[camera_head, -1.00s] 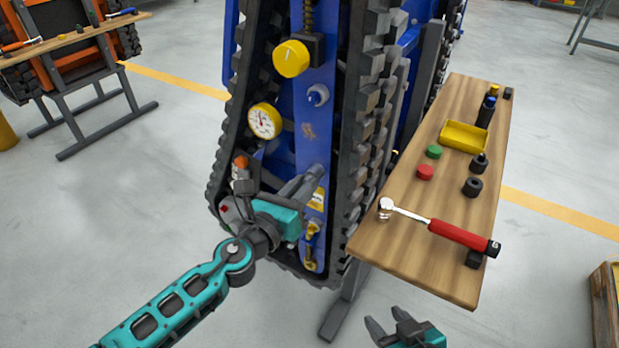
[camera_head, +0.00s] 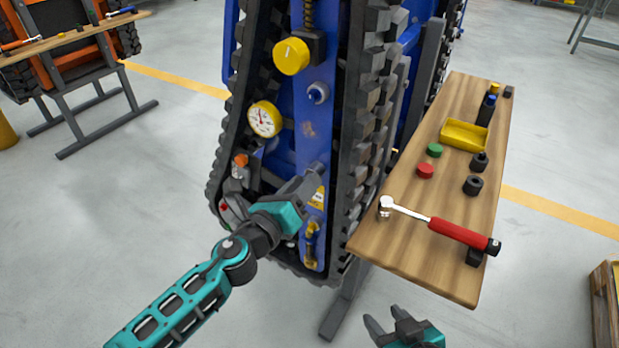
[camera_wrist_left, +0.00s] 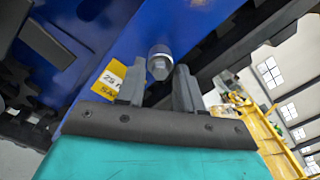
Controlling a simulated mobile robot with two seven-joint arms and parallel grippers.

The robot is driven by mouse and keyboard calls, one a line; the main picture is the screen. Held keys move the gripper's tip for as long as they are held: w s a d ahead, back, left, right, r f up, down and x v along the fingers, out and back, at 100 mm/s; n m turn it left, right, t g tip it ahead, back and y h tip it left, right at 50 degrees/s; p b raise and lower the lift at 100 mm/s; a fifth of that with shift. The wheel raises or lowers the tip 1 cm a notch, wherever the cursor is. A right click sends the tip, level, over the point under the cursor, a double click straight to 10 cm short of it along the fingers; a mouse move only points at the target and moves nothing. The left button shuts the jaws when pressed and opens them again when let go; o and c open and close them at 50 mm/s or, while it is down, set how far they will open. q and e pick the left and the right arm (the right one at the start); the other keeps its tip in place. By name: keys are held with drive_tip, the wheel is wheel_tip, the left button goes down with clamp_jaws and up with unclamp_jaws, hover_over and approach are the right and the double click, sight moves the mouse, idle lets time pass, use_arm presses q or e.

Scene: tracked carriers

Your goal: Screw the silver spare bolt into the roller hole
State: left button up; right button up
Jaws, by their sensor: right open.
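In the left wrist view, a silver round bolt head (camera_wrist_left: 160,62) stands out from the blue panel (camera_wrist_left: 115,30). My left gripper (camera_head: 313,181) is at the lower part of the blue panel, and its body hides the spot in front of it in the head view. In the left wrist view its two fingers (camera_wrist_left: 160,72) are apart, one on each side of the bolt head, with gaps showing. The roller hole is not visible. My right gripper (camera_head: 387,322) is open and empty at the bottom of the head view, below the wooden shelf.
Dark tracks (camera_head: 365,120) flank the panel. A yellow knob (camera_head: 291,57), gauge (camera_head: 264,119) and yellow valve (camera_head: 311,240) sit on or near it. The wooden shelf (camera_head: 405,245) holds a red-handled ratchet (camera_head: 450,228), yellow tray (camera_head: 466,135), caps and sockets.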

use_arm(q)
drive_tip(key=n+p, duration=0.3)
drive_tip(key=n, duration=2)
clamp_jaws()
